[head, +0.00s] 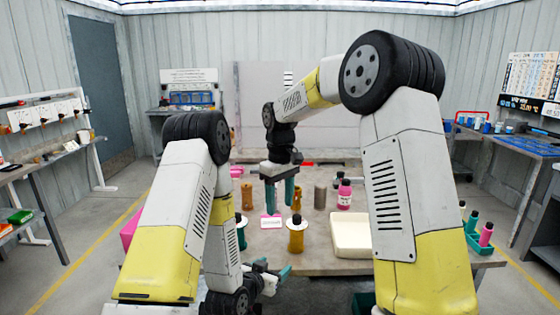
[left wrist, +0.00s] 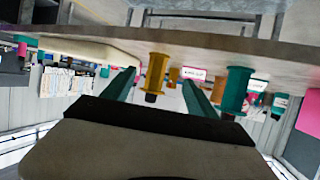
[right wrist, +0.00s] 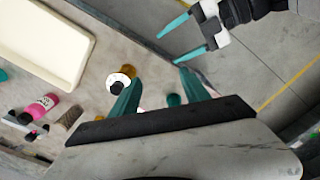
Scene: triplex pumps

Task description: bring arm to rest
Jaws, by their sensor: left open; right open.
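My right gripper (head: 279,194) hangs over the middle of the table in the head view, fingers down, open and empty. Its spread teal fingers (right wrist: 160,88) show in the right wrist view, with bottles beyond them. My left gripper (head: 279,264) is lower in the head view, at the table's near edge, partly hidden by my left arm. It is open and empty; its fingers (left wrist: 159,90) are apart in the left wrist view, which looks inverted. The right wrist view also shows the left gripper (right wrist: 183,39) beyond the table edge.
The table (head: 310,262) holds an amber bottle (head: 296,238), a pink bottle (head: 344,197), a grey cylinder (head: 320,196) and a cream tray (head: 352,236). A teal holder with bottles (head: 480,238) is at right. Open floor lies left of the table.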

